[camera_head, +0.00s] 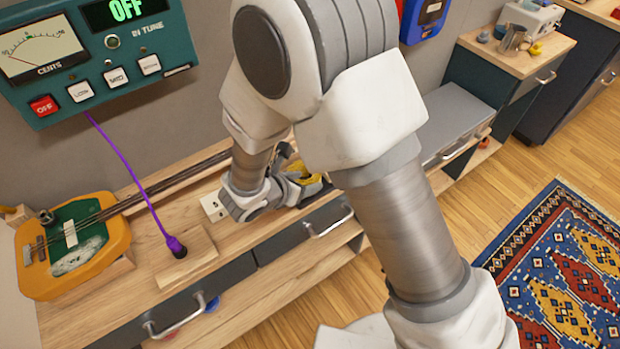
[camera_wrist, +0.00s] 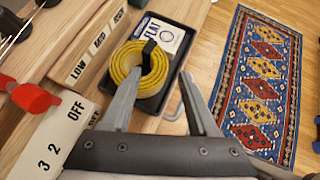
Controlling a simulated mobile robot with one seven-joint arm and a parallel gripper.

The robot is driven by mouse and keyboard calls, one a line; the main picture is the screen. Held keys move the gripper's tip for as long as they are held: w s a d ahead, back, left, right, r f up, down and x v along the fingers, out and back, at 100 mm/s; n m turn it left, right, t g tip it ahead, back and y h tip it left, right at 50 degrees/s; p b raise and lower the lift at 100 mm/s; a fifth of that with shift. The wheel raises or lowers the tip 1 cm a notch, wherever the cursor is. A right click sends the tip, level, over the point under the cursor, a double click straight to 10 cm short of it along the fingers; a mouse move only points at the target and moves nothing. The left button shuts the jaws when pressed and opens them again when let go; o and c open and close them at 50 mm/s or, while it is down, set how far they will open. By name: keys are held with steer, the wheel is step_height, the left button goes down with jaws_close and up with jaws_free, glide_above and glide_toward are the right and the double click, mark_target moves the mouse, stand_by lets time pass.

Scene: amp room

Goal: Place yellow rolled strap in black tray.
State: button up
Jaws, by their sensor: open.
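The yellow rolled strap (camera_wrist: 127,62) is a coil with a black band across it. In the wrist view it lies at the left part of the black tray (camera_wrist: 151,105), over or against its left side; I cannot tell whether it rests fully on the tray's floor. My gripper (camera_wrist: 161,72) is open, with its left finger over the coil and its right finger at the tray's right side. In the head view a bit of the yellow strap (camera_head: 306,187) shows beside my wrist, and my arm hides most of the tray.
A white card marked FLAT (camera_wrist: 160,32) lies in the tray. A panel marked LOW, MID, HIGH (camera_wrist: 98,50) and a switch plate with a red knob (camera_wrist: 32,98) stand left. A drawer handle (camera_head: 328,222) sticks out in front. A patterned rug (camera_head: 560,270) lies right.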

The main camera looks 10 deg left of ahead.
steer(key=v, duration=0.8)
steer(key=shift+s+r, duration=0.2)
steer(key=shift+r, duration=0.05)
steer(key=w+d+r+m+g+h, duration=0.1)
steer(key=d+r+m+g, duration=0.1)
steer(key=d+r+m, duration=0.55)
steer(key=d+r+m+g+h, duration=0.1)
steer(key=d+r+m+g, duration=0.2)
steer(key=d+r+m, duration=0.7)
steer(key=s+d+r+m+t+y, duration=0.1)
steer(key=s+d+r+m+y, duration=0.3)
steer(key=s+d+m, duration=0.5)
steer(key=shift+d+m+y, duration=0.7)
steer(key=shift+d+m, duration=0.75)
steer(key=shift+m, duration=1.4)
